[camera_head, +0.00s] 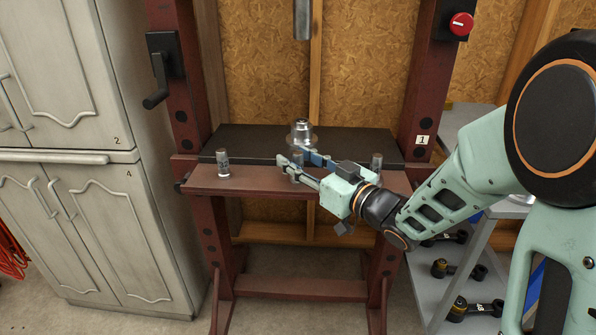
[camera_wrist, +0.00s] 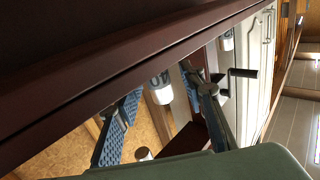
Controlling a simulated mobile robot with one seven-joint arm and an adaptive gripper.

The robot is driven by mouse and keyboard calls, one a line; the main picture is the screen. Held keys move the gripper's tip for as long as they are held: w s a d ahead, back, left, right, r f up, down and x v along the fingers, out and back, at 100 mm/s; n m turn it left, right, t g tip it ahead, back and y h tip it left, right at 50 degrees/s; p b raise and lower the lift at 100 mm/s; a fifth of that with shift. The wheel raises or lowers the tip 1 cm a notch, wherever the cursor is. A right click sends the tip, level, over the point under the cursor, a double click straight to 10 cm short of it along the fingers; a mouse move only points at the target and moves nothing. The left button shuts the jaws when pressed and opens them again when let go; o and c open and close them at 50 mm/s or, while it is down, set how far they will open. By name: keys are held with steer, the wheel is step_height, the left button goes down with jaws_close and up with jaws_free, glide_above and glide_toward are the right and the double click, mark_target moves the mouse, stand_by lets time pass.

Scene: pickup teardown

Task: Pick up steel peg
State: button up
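Several short, grey metal cylinders that look like pegs stand on the red-brown front ledge of a press. One is at the left (camera_head: 223,163), one at the right (camera_head: 376,161), and one in the middle (camera_head: 297,170) is partly hidden by my gripper. My gripper (camera_head: 291,158) reaches in from the right, its blue-padded fingers spread around the middle peg. In the wrist view a labelled peg (camera_wrist: 160,90) shows between the open fingers (camera_wrist: 161,82). I cannot tell whether either finger touches it. Which peg is the steel one is not clear.
A shiny metal fitting (camera_head: 301,133) sits on the black plate (camera_head: 250,140) behind the ledge. A steel ram (camera_head: 302,20) hangs above it. Grey cabinets (camera_head: 60,90) stand left; a grey shelf (camera_head: 425,290) with dark tools is right. The ledge is bare between the pegs.

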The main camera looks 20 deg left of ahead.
jaws_close()
steer(key=shift+r, duration=0.1)
stand_by(0.4)
